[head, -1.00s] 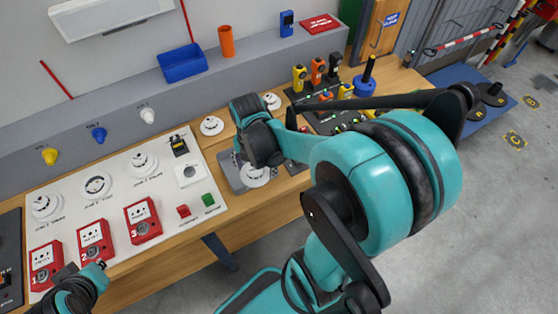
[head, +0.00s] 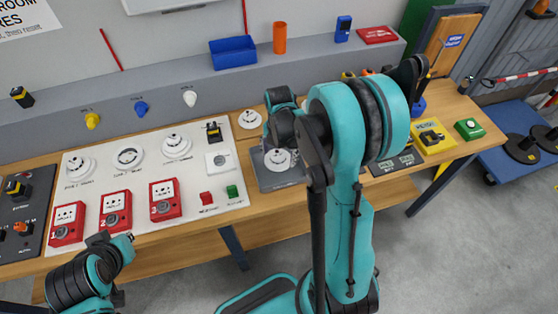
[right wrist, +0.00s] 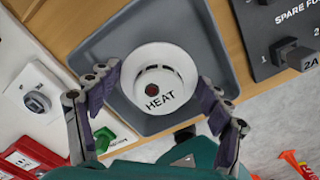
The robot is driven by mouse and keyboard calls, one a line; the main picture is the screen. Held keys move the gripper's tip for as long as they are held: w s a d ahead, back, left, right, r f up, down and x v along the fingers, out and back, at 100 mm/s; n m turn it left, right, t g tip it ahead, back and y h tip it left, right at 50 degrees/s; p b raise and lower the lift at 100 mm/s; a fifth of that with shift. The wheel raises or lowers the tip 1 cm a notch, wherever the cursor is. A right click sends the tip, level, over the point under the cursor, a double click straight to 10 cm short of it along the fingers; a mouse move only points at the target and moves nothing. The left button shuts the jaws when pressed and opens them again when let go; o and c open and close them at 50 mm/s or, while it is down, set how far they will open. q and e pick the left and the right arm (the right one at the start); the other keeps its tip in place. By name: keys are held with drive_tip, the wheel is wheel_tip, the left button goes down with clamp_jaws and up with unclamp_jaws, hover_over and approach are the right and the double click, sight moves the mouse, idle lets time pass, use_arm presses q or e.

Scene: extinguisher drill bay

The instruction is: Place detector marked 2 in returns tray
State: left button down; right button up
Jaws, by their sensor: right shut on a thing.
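A round white detector labelled HEAT (right wrist: 160,78) sits between the fingers of my right gripper (right wrist: 157,95), which is shut on it. It is over the floor of the grey tray (right wrist: 195,35); I cannot tell whether it touches the floor. In the head view the right gripper (head: 281,138) is above the detector (head: 277,159) and the tray (head: 268,181). No number shows on this detector. Three round units stand on the white board, and the middle one (head: 128,157) looks different, with a dark ring. My left gripper (head: 112,242) is in front of the board; its fingers are unclear.
Red numbered call points (head: 116,209) line the front of the white board (head: 140,231). A loose white detector (head: 250,119) lies behind the tray. A spare-fuse panel (right wrist: 275,30) stands right of the tray. A blue bin (head: 233,53) is on the ledge.

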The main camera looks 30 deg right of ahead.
sight(279, 160)
wheel_tip(279, 160, down, 3)
drive_tip(key=shift+r+b, duration=0.1)
drive_tip(key=shift+b, duration=0.2)
drive_tip(key=o, duration=1.2)
